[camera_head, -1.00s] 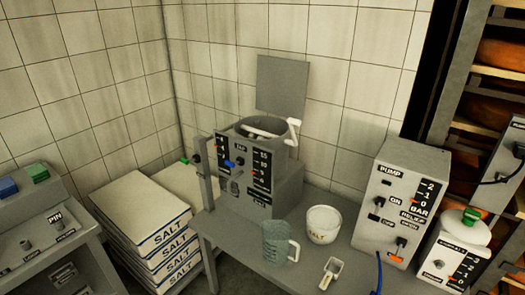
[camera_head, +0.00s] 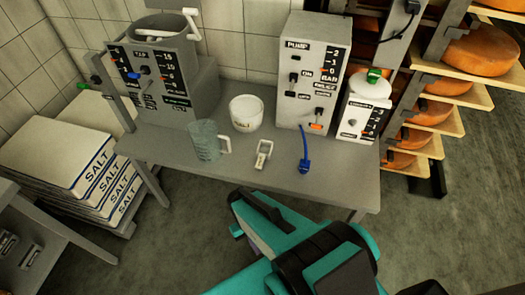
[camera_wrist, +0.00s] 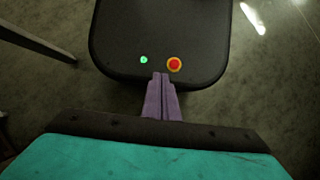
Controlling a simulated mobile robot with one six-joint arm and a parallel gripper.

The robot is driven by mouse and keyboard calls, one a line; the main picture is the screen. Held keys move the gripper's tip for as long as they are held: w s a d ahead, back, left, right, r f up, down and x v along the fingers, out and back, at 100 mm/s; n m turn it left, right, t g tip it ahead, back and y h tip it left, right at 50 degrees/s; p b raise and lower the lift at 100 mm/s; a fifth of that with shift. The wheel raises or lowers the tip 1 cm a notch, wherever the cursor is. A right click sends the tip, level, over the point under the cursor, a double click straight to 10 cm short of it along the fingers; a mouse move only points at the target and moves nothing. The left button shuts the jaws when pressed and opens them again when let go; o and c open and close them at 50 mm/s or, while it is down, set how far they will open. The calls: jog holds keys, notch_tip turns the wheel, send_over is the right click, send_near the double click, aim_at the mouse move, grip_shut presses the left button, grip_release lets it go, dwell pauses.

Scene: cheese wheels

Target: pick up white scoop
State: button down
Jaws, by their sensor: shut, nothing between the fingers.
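The white scoop (camera_head: 263,154) lies on the grey table (camera_head: 235,180) near its front edge, between the clear jug and the blue cable. In the head view my teal arm reaches in from the bottom, below the table's front edge and apart from the scoop; the fingertips are hard to make out there. In the wrist view my gripper (camera_wrist: 162,77) has its two purple fingers together, empty, pointing over a dark base with a green light and a red button. The scoop is not in the wrist view.
A clear jug (camera_head: 208,141) and a white tub (camera_head: 246,113) stand beside the scoop. Behind are the vat machine (camera_head: 165,75), the pump box (camera_head: 309,70) and a white canister (camera_head: 356,112). A blue cable (camera_head: 304,158) hangs right of the scoop. Salt sacks (camera_head: 75,160) are stacked at left.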

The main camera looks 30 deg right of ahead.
jog(key=c, duration=2.5)
grip_release()
jog(key=o, duration=0.7)
jog(key=shift+o, duration=0.2)
jog(key=shift+d, duration=0.2)
jog(key=shift+d, duration=0.2)
jog(key=shift+s+d, duration=0.1)
jog(key=shift+s, duration=0.05)
